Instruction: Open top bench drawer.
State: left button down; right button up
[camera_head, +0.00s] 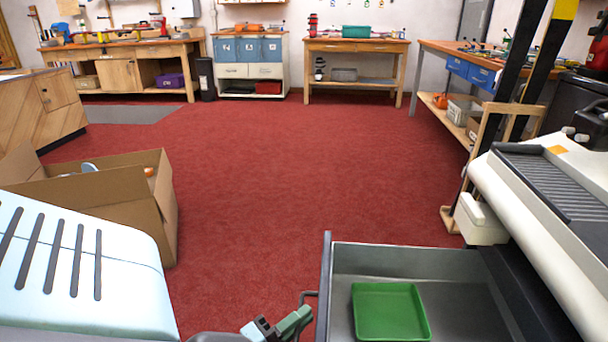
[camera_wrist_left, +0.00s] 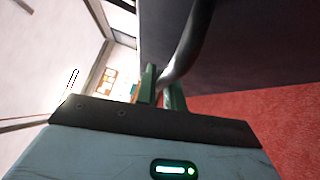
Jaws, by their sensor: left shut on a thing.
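The grey bench drawer (camera_head: 345,258) stands pulled out at the lower right of the head view, and its inside shows. A green tray (camera_head: 390,312) lies in it. The drawer's curved handle (camera_head: 308,294) is on its left side and also shows as a metal bar in the left wrist view (camera_wrist_left: 187,42), in front of the dark drawer front (camera_wrist_left: 250,45). My left gripper (camera_head: 298,320) is at the handle, its green fingers (camera_wrist_left: 162,90) shut on the bar. Part of the handle is hidden by the fingers. My right gripper is not in view.
An open cardboard box (camera_head: 110,200) stands on the floor at the left. A white machine with a dark ridged top (camera_head: 555,185) is at the right, beside the drawer. Workbenches line the back wall. The red floor (camera_head: 290,160) in the middle is clear.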

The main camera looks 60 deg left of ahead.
pick_arm(q)
jog(key=c, duration=1.8)
grip_release()
jog(key=shift+s+d+f+p, duration=0.15)
jog(key=shift+s+d+f, duration=0.05)
jog(key=shift+s, duration=1.1)
jog(key=shift+s+d+f+p, duration=0.15)
jog(key=shift+s+p, duration=0.05)
jog(key=shift+s, duration=1.05)
jog(key=shift+s+d+f+p, duration=0.15)
jog(key=shift+s+d+f, duration=0.05)
jog(key=shift+s, duration=1.1)
